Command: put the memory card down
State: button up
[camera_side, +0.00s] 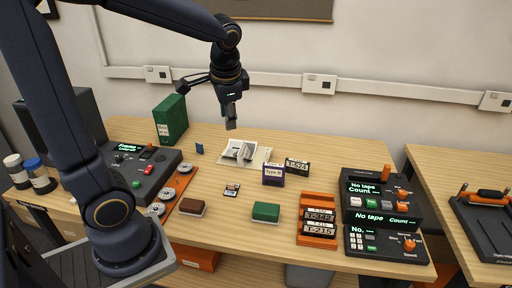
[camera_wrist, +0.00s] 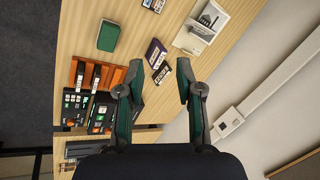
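My gripper (camera_side: 231,122) hangs high above the back of the table, in front of the wall. In the wrist view its two fingers (camera_wrist: 159,70) are spread wide, with nothing held between them. A small flat item (camera_side: 232,190), dark and pale with a little blue, lies on the middle of the table and looks like a memory card or a pair of them. It also shows at the top edge of the wrist view (camera_wrist: 153,5). A small blue upright piece (camera_side: 199,148) stands farther back; I cannot tell what it is.
A purple box (camera_side: 273,175) and a black labelled cassette (camera_side: 297,167) stand right of centre. Green (camera_side: 265,212) and brown (camera_side: 192,207) blocks, an orange rack (camera_side: 318,196) and consoles (camera_side: 385,235) line the front. Bare wood surrounds the small flat item.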

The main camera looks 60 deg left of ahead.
jog(key=s+d+r+n+t+h, duration=0.1)
jog(key=s+d+n+t+h, duration=0.1)
jog(key=s+d, duration=0.8)
jog(key=shift+d+n+t+h, duration=0.4)
jog(key=shift+d+t+h, duration=0.25)
jog(key=shift+t+h, duration=0.25)
